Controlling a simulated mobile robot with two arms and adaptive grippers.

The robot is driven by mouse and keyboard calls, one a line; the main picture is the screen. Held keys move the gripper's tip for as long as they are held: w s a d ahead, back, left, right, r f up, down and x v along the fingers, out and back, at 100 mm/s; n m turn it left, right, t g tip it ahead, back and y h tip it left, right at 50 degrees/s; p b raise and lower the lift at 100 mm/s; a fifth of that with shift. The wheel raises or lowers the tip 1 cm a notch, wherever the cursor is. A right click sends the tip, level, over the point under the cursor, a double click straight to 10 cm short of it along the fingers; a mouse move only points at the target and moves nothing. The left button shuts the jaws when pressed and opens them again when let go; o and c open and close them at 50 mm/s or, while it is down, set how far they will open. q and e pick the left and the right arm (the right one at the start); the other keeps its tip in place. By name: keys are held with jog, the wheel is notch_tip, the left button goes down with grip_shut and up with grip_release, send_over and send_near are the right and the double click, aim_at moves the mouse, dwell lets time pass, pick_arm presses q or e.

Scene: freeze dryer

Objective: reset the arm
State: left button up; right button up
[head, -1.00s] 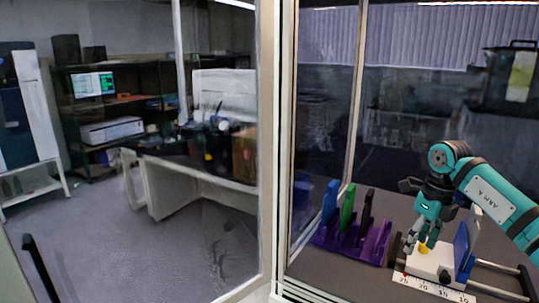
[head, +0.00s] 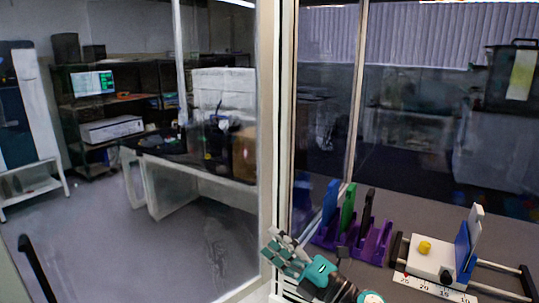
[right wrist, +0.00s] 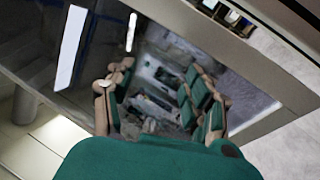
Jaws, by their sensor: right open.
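My right gripper (head: 284,248) is low in the middle of the head view, in front of the pale door frame and left of the purple rack. Its teal and grey fingers point up and left, and it holds nothing. In the right wrist view the fingers of this gripper (right wrist: 160,88) stand apart with an empty gap between them. My right arm is folded low, and only its end shows at the bottom edge of the head view. My left gripper is not seen.
The purple rack (head: 375,250) holds blue, green and black plates. Right of it is a white block (head: 428,259) with a yellow knob (head: 425,247), a blue plate (head: 462,252) and a ruler strip (head: 420,285). The pale frame (head: 279,130) is close to my gripper.

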jog(key=s+d+f+m+t+h, duration=0.1)
jog(key=s+d+f+m+h, duration=0.2)
jog(key=d+f+m+h, duration=0.65)
jog(key=s+d+f+m+t+h, duration=0.25)
jog(key=d+f+m+h, duration=0.35)
jog(key=m, duration=0.7)
jog(key=s+d+f+m+g, duration=0.15)
jog(key=s+f+g, duration=0.25)
jog(key=s, duration=0.5)
jog(key=s+d+f+m+g+h, duration=0.1)
jog(key=s+f+m+g, duration=0.3)
jog(key=s, duration=0.5)
jog(key=s+d+f+m+g, duration=0.1)
jog(key=s+f+g, duration=0.4)
jog(key=s, duration=0.4)
notch_tip(320, 180, down, 28)
jog(key=s+g+b, duration=0.1)
jog(key=s, duration=0.1)
jog(key=s+d+f+g, duration=0.1)
jog(key=s+d+f, duration=0.2)
jog(key=s+f, duration=1.3)
jog(key=shift+f+n+b, duration=0.3)
jog(key=shift+f+b, duration=0.05)
jog(key=shift+b, duration=0.1)
